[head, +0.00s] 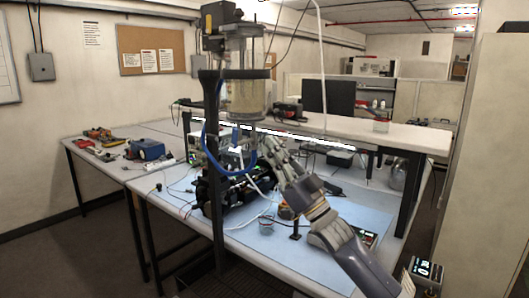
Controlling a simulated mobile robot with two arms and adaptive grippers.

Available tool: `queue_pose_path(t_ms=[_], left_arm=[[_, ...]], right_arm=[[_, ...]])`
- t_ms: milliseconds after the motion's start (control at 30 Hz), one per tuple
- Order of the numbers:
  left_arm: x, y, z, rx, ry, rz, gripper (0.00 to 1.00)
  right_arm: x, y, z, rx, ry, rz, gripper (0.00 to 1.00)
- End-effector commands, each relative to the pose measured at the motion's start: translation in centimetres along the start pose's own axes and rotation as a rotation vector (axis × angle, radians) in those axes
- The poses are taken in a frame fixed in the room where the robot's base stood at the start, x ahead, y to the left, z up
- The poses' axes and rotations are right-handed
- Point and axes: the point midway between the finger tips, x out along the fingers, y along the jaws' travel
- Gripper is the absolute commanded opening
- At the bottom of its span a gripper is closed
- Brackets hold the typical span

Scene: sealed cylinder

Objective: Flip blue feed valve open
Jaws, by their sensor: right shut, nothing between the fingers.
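A clear sealed cylinder (243,92) hangs upright on a dark stand (212,170). Blue tubing (206,150) loops down from it and back up beneath. A small blue part under the cylinder, apparently the blue feed valve (236,134), is too small for its handle position to be read. My right gripper (267,143) reaches up from the lower right and is shut and empty. Its fingertips are just right of the tubing and below the cylinder; I cannot tell whether they touch anything. My left gripper is not in view.
Dark equipment with cables (235,190) fills the bench behind the stand. A small box with a lit display (424,270) is at the lower right. A blue mat (345,210) has some bare room. Tools lie on the left table (85,150).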

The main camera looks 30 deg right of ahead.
Motion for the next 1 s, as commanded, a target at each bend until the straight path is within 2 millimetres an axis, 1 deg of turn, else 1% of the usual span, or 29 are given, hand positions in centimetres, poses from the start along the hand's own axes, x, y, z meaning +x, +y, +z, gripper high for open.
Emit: queue_pose_path(t_ms=[33,100,200,267,367,500,633,1000], left_arm=[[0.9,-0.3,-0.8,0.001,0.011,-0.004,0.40],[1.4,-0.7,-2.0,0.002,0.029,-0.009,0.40],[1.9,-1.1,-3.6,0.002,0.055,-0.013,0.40],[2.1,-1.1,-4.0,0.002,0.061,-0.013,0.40],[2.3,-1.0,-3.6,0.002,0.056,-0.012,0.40],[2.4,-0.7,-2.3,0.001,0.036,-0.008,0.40],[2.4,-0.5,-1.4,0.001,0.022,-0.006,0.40],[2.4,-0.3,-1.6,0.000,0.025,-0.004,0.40]], right_arm=[[-1.1,0.0,-0.2,-0.002,-0.001,-0.001,0.00],[-2.1,0.0,-0.9,-0.002,-0.002,-0.001,0.00],[-3.2,0.0,-1.7,-0.001,-0.001,-0.001,0.00],[-3.7,0.0,-2.1,0.000,-0.001,0.000,0.00],[-4.1,0.0,-2.6,0.000,0.001,0.000,0.00],[-4.3,0.0,-3.0,0.000,0.001,-0.001,0.00],[-4.3,0.0,-3.0,0.000,0.001,-0.001,0.00],[-4.3,0.0,-3.0,0.000,0.001,0.000,0.00]])
